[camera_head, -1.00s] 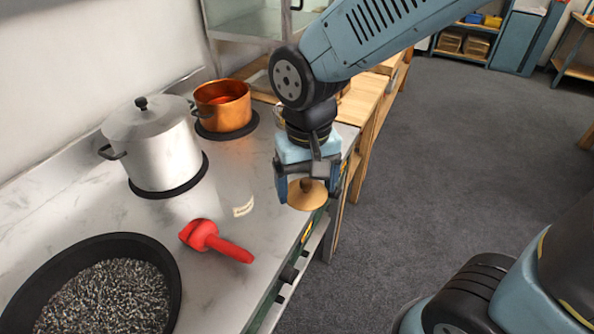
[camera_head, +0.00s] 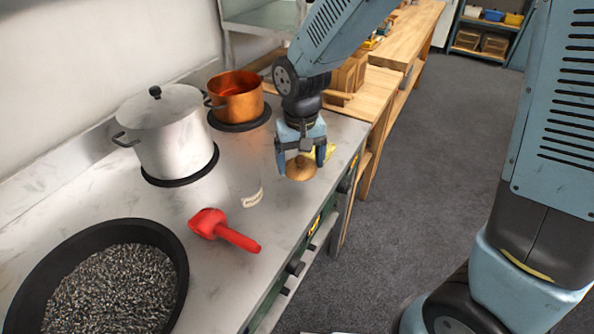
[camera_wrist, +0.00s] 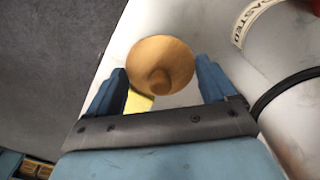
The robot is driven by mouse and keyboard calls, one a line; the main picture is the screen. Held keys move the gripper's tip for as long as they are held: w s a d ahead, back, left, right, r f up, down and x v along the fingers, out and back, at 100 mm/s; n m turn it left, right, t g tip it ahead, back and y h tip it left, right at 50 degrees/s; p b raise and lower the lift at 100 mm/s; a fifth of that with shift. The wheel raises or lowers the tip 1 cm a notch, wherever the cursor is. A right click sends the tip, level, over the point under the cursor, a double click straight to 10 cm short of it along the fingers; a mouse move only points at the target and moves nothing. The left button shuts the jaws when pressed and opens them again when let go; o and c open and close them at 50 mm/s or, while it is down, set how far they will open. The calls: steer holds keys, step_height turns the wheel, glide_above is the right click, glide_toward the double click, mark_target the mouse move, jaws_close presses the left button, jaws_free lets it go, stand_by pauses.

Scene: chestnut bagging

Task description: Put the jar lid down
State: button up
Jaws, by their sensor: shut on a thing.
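My gripper (camera_head: 299,150) is above the steel counter, near its right edge. It is shut on the jar lid (camera_head: 300,171), a round tan wooden disc with a small knob. The lid (camera_wrist: 160,64) also shows between the two blue fingers of my gripper (camera_wrist: 162,85) in the wrist view. The head view does not make clear whether the lid touches the counter. A pale, see-through jar with a paper label (camera_head: 252,198) stands to the left of the lid. Part of the label (camera_wrist: 247,22) shows at the top right of the wrist view.
A steel pot (camera_head: 167,135) and a copper pot (camera_head: 238,103) stand on dark rings at the left. A red scoop (camera_head: 225,230) and a black pan of dark grains (camera_head: 180,262) are nearer. Bare counter lies around the label.

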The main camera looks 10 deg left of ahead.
mark_target(298, 162)
steer(key=shift+w+a+f, duration=0.2)
steer(key=shift+w+f, duration=0.3)
steer(key=shift+f, duration=0.15)
steer(key=shift+w+a+f, duration=0.15)
steer(key=shift+w+f, duration=0.3)
steer(key=shift+f, duration=0.15)
steer(key=shift+w+f, duration=0.15)
steer(key=shift+f, duration=1.5)
steer(key=shift+f, duration=0.15)
steer(key=o, duration=0.8)
step_height(298, 162, up, 12)
steer(key=shift+r, duration=0.15)
